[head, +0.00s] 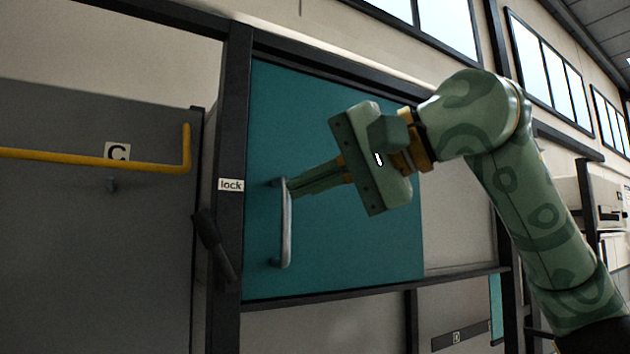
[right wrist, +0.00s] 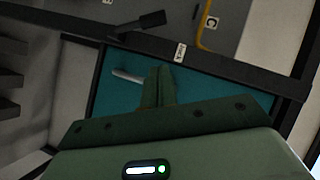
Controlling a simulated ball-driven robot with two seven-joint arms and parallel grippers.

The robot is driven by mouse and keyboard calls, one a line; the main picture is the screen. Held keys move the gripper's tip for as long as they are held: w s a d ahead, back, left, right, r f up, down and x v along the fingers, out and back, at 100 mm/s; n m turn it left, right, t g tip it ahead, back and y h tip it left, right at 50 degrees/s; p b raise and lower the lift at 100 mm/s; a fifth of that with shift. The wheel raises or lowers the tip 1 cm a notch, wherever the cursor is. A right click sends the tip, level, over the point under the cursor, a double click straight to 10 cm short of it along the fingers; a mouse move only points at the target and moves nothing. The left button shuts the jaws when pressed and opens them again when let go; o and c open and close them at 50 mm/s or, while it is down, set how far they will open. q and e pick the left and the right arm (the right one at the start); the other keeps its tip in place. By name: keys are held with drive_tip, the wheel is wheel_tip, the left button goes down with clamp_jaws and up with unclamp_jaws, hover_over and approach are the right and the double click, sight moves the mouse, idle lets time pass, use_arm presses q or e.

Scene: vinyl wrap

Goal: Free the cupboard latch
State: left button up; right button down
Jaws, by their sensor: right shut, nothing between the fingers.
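The cupboard door (head: 350,245) is a teal panel in a dark frame, with a silver bar handle (head: 286,235) near its left edge. The latch is a black lever (head: 214,245) on the dark post left of the door, below a white "lock" label (head: 231,185). It also shows in the right wrist view as a black lever (right wrist: 140,23). My right gripper (head: 291,188) is shut and empty, its fingertips close to the upper part of the handle; I cannot tell whether they touch. In the right wrist view the fingertips (right wrist: 160,70) lie beside the handle (right wrist: 128,76). My left gripper is not in view.
A grey panel marked C (head: 117,152) with a yellow bar (head: 90,160) stands to the left of the post. A panel marked D (head: 457,337) is below the teal door. Shelving and equipment stand at the far right.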

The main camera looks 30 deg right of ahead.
sight(215, 245)
drive_tip(key=w+a+f, duration=0.1)
drive_tip(key=w+a, duration=0.1)
drive_tip(key=w+a+f, duration=0.1)
drive_tip(key=a, duration=0.1)
drive_tip(key=w+a+f, duration=0.1)
drive_tip(key=w+a, duration=0.1)
drive_tip(key=a, duration=0.1)
drive_tip(key=shift+w+f, duration=0.25)
drive_tip(key=shift+w, duration=0.1)
drive_tip(key=shift+d, duration=0.1)
drive_tip(key=shift+d, duration=0.1)
